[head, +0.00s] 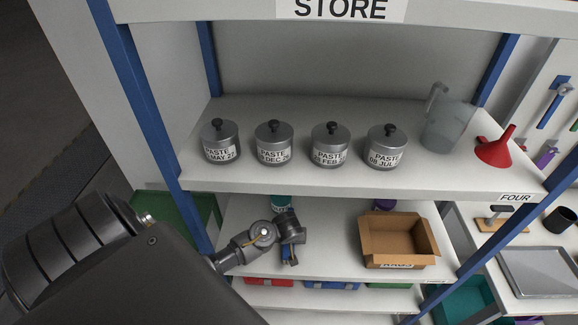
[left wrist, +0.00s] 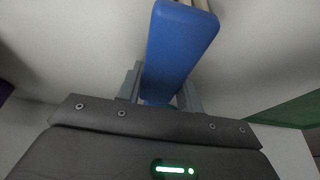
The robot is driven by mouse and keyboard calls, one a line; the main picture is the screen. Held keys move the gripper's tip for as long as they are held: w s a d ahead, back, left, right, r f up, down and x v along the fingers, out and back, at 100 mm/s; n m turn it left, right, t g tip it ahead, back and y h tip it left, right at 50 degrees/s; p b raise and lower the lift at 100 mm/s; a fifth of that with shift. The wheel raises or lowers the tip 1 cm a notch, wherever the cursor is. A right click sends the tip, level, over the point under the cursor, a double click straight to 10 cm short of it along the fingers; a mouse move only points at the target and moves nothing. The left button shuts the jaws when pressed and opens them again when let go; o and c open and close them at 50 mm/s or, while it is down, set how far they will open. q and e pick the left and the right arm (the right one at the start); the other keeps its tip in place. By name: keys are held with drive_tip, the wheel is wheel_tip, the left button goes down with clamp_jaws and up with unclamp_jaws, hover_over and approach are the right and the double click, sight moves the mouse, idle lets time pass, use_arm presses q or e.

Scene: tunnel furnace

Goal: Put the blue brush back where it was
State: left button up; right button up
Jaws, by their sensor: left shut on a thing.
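The blue brush (left wrist: 180,45) fills the top middle of the left wrist view, with its pale bristle end cut off at the top edge. My left gripper (left wrist: 160,95) is shut on it, one finger on each side. In the head view my left gripper (head: 289,238) reaches in over the second shelf, left of the cardboard box. A small blue part of the brush (head: 289,256) shows below it; the rest is hidden by the gripper. My right gripper is not in view.
Four lidded paste jars (head: 274,145), a clear jug (head: 447,125) and a red funnel (head: 497,148) stand on the upper shelf (head: 300,183). An open cardboard box (head: 398,242) and a teal thing (head: 281,202) are on the shelf below. A pegboard (head: 550,75) with coloured tools hangs at right.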

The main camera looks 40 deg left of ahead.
use_arm(q)
drive_tip(key=o, duration=1)
drive_tip(key=shift+f, duration=0.15)
drive_tip(key=shift+o, duration=0.2)
drive_tip(key=shift+r, duration=0.3)
drive_tip(key=shift+s+d+r, duration=0.1)
drive_tip(key=shift+d+r, duration=0.05)
drive_tip(key=shift+r, duration=0.1)
drive_tip(key=b+v, duration=0.1)
drive_tip(key=v, duration=1)
drive_tip(key=shift+b, duration=0.4)
drive_tip(key=shift+r, duration=0.15)
